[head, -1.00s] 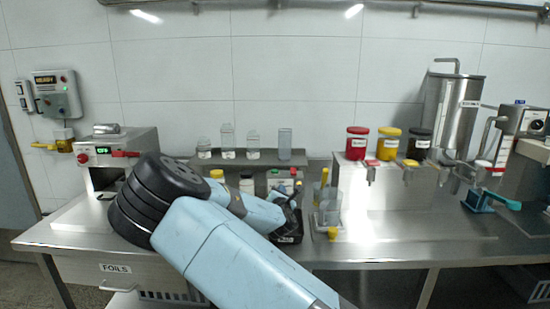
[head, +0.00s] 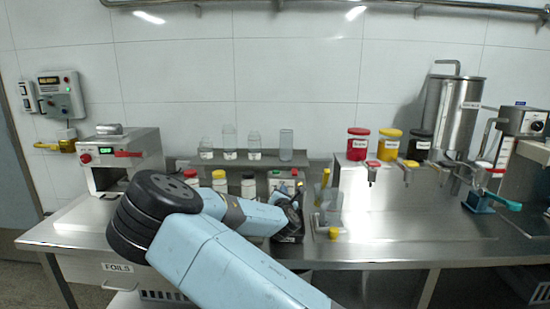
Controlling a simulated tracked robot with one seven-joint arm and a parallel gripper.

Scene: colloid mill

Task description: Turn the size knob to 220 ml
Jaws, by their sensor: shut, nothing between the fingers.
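My gripper (head: 290,216) is the dark end of my blue arm. My own arm hides part of that area. No knob marked 220 ml is readable in this view. A grey machine (head: 522,122) at the far right has round dark dials on its front, but I cannot tell whether one is the size knob.
Glass bottles stand on a shelf (head: 245,161), with capped bottles below. Red, yellow and black jars (head: 390,144) stand further right, near a steel tank (head: 455,110). The right-centre bench (head: 410,220) is clear.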

